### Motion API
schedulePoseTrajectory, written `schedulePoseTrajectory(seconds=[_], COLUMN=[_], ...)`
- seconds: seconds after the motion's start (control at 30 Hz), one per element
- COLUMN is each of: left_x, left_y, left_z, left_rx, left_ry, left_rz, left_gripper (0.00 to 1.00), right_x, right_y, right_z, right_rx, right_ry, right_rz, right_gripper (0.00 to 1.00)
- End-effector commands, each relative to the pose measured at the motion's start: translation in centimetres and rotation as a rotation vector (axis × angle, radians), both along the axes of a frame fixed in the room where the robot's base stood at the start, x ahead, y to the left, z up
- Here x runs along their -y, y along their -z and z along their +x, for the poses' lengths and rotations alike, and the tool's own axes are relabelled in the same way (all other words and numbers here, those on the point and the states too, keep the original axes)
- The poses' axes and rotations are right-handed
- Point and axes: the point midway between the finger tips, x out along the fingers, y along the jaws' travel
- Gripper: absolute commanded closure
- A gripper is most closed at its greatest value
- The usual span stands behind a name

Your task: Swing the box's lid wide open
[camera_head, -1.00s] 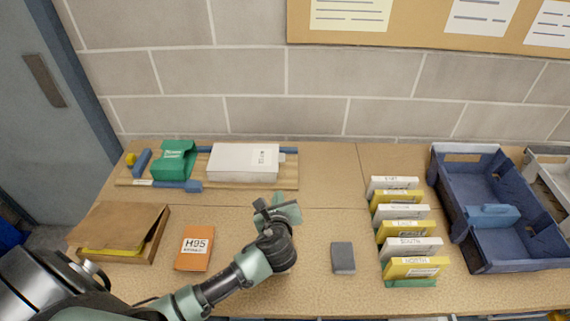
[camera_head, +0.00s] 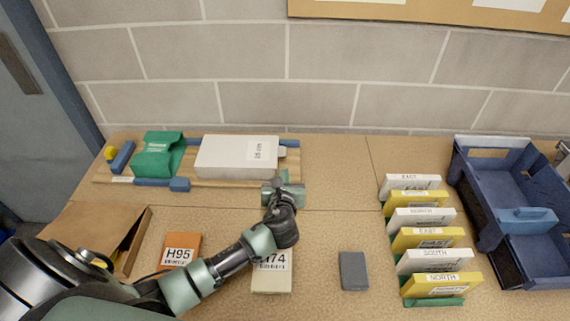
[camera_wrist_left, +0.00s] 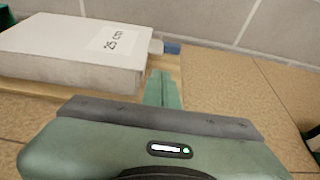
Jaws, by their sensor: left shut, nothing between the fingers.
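A brown box (camera_head: 128,252) stands at the left of the table in the head view. Its brown lid (camera_head: 80,226) sits slightly raised, with a dark gap at the right side. My left arm hides the front of the box. My left gripper (camera_head: 284,186) is shut and empty, well to the right of the box, near the front right corner of the wooden board. The wrist view shows its green fingers (camera_wrist_left: 163,90) together, beside a white block marked 25 cm (camera_wrist_left: 75,48). The box is not in the wrist view. My right gripper is not in view.
A wooden board (camera_head: 215,184) holds a green case (camera_head: 158,158) and the white block. An orange H95 box (camera_head: 178,251) and a pale H74 box (camera_head: 272,272) lie near my arm. A grey block (camera_head: 353,270), labelled cards (camera_head: 415,218) and a blue bin (camera_head: 520,248) are right.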

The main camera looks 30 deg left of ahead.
Motion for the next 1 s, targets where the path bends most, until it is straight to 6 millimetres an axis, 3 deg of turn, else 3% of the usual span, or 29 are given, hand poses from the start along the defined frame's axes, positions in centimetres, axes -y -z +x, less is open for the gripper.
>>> schedulePoseTrajectory(seconds=[0.2, 0.4, 1.0], left_x=[-1.7, -2.7, -3.0], left_y=[1.3, 2.2, 2.1], left_z=[3.6, 5.7, 6.7], left_rx=[0.0, 0.0, 0.004], left_ry=[-0.002, -0.001, 0.0], left_rz=[0.001, -0.001, -0.009], left_gripper=[1.0, 1.0, 1.0], right_x=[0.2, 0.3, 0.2], right_y=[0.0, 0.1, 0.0], right_z=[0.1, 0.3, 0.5], right_rx=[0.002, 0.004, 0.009], right_ry=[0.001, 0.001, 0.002], right_rz=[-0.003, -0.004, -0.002], right_gripper=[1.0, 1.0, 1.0])
